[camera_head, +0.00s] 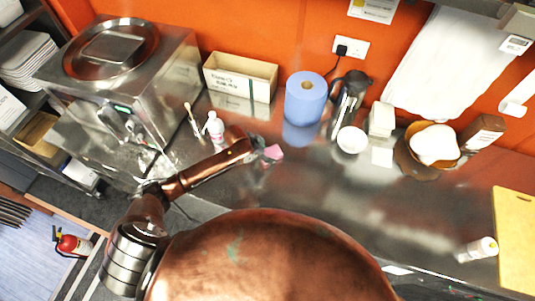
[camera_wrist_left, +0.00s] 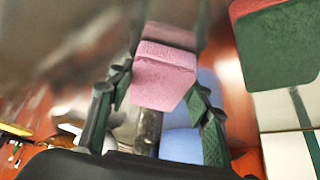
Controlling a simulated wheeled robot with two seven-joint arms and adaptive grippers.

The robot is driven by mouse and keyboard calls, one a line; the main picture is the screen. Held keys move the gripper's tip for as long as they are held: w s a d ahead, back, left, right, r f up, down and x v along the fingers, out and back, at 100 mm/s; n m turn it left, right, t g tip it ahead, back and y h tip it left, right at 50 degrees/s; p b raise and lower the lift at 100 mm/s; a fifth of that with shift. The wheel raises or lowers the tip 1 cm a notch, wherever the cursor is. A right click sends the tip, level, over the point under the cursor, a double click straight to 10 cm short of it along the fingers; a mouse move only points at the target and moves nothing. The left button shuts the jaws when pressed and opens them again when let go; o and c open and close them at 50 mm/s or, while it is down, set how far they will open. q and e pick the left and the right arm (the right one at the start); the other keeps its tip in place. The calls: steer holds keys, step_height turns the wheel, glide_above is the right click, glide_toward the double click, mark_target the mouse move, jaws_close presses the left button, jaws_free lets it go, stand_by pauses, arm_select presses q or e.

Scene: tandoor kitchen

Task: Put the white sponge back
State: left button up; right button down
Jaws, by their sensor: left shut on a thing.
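My left gripper (camera_head: 262,150) reaches in from the left over the steel counter. It is shut on a small pink block (camera_head: 272,152), which looks like a sponge. In the left wrist view the pink block (camera_wrist_left: 165,76) sits between the two dark green fingers of the left gripper (camera_wrist_left: 160,95). I cannot make out the white sponge for certain. A white block (camera_head: 381,119) stands at the back of the counter, with a flat white square (camera_head: 382,157) in front of it. My right gripper is not in view.
A long open carton (camera_head: 240,82) and a blue paper roll (camera_head: 305,100) stand behind the gripper. A white bottle (camera_head: 215,127) is close to my left arm. A white bowl (camera_head: 351,140) is further right. The counter's front middle is mostly clear.

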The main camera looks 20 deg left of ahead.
arm_select(q)
steer(key=o, duration=1.2)
steer(key=shift+f, duration=0.1)
steer(key=shift+s+a+r, duration=0.1)
steer(key=shift+a+r, duration=0.1)
steer(key=shift+r, duration=0.3)
steer(key=v, duration=1.1)
steer(key=shift+s, duration=0.1)
